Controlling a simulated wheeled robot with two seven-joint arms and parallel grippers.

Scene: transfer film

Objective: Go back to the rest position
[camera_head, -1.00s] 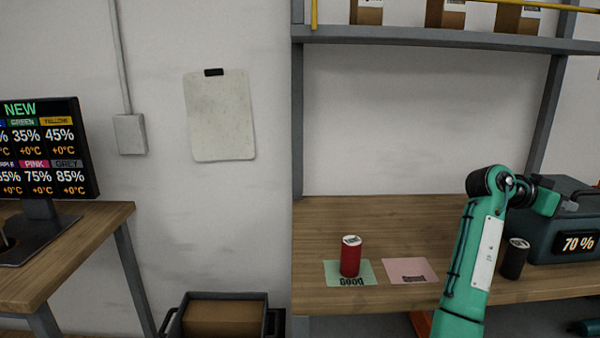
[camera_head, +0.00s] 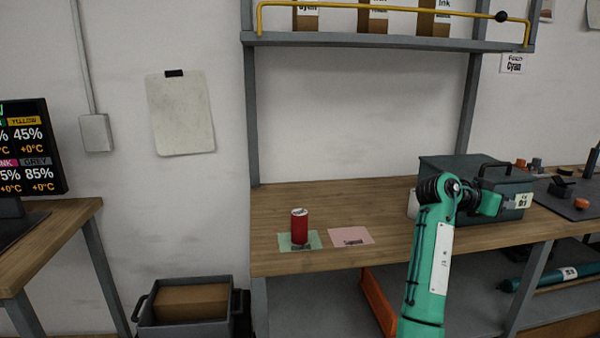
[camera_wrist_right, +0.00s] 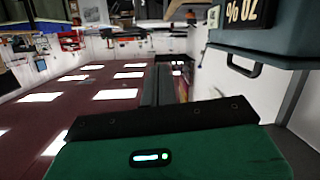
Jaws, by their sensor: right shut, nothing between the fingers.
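My right arm (camera_head: 432,255) rises in front of the workbench in the head view, bent at its dark joint, with its forearm in front of the dark box. My right gripper (camera_wrist_right: 165,88) shows in the right wrist view, shut and empty, pointing away from the camera. In the head view it is hard to make out behind the arm. It is well to the right of the red canister (camera_head: 299,228) and touches nothing that I can see. My left gripper is not in view.
The red canister stands upright on a green card (camera_head: 284,241), beside a pink card (camera_head: 350,236). A dark box (camera_head: 440,166) with a handle stands at the bench's right. A bin (camera_head: 185,329) holding a cardboard box is at lower left. The bench (camera_head: 340,200) is clear at its back middle.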

